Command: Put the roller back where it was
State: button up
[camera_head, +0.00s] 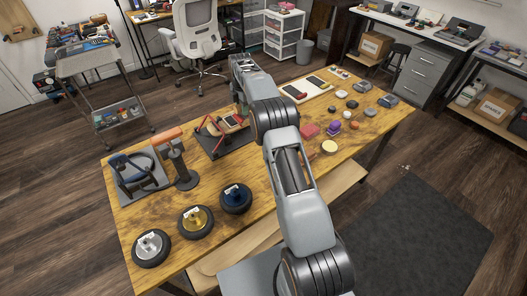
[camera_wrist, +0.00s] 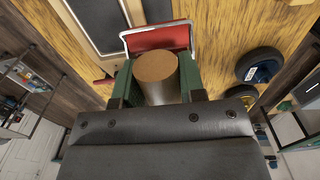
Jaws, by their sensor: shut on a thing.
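In the wrist view, a cylinder with a flat tan end and grey metallic side (camera_wrist: 157,70) stands between the two green fingers of my gripper (camera_wrist: 157,85); I take it for the roller. The fingers are shut on it. A red piece with a pale metal frame (camera_wrist: 160,37) lies just beyond it; I cannot tell whether they touch. In the head view, my gripper (camera_head: 240,106) is above the dark stand with red arms (camera_head: 209,143), and my arm hides much of this spot. The roller is too small to make out there.
An orange-handled tool on a post (camera_head: 168,134) stands left of the dark stand. Several small items and a tablet-like board (camera_head: 295,91) lie to the right.

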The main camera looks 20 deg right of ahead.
jog(key=s+d+f, duration=0.1)
jog(key=s+f, duration=0.3)
jog(key=s+d+f, duration=0.1)
jog(key=s+f, duration=0.3)
jog(key=s+d+f, duration=0.1)
jog(key=s+f, duration=0.3)
jog(key=shift+d+f+p, duration=0.1)
jog(key=shift+d+p, duration=0.2)
jog(key=shift+p, duration=0.1)
jog(key=shift+s+f+b, duration=0.1)
jog(key=shift+f+b, duration=0.3)
jog(key=shift+f, duration=0.05)
jog(key=shift+s+f, duration=0.1)
jog(key=shift+f, duration=0.15)
jog(key=shift+c, duration=1.4)
jog(key=o, duration=1.1)
jog(key=shift+a+f, duration=0.1)
